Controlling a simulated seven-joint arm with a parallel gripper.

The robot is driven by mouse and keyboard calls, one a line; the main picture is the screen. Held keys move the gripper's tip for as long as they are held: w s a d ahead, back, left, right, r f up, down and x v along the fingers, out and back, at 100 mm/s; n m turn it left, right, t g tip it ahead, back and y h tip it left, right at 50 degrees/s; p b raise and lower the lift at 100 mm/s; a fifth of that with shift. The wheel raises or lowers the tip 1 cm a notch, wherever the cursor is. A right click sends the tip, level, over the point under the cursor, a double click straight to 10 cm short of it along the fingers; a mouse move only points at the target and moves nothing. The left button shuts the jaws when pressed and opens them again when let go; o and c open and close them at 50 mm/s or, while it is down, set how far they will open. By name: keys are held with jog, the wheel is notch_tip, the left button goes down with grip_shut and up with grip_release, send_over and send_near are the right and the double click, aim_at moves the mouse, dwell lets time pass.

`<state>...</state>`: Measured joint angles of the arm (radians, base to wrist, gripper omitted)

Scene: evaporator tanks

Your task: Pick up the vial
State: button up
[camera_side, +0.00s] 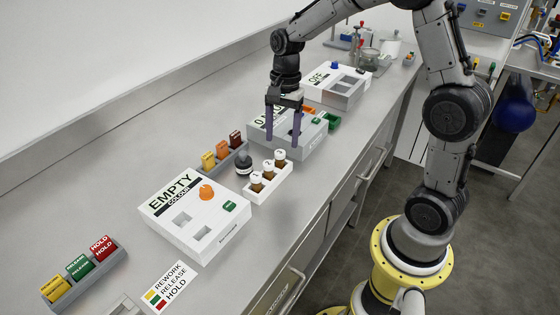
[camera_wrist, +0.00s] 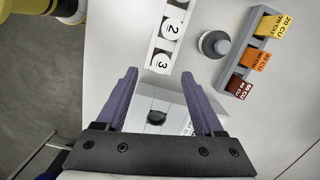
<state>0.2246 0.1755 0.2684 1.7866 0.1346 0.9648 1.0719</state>
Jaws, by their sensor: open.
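Several amber vials with numbered white caps stand upright in a white rack (camera_side: 270,188) in the side view; one vial (camera_side: 268,170) is in the middle of the row. In the wrist view, the cap marked 2 (camera_wrist: 172,30) and the cap marked 3 (camera_wrist: 160,62) show, with part of another cap at the top edge. My gripper (camera_side: 283,135) is open and empty, its purple fingers pointing down over a grey box, behind the rack in the side view. In the wrist view the fingertips (camera_wrist: 159,72) lie near cap 3, apart from it.
A dark-capped round item (camera_side: 243,163) stands close beside the rack. A grey holder with coloured blocks (camera_side: 222,152) and a white EMPTY box (camera_side: 185,222) are nearby.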

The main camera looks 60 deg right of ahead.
aim_at(280, 152)
jog(key=shift+a+f, duration=0.25)
jog(key=shift+f, duration=1.15)
jog(key=shift+a+f, duration=0.2)
jog(key=shift+f, duration=1.2)
grip_shut()
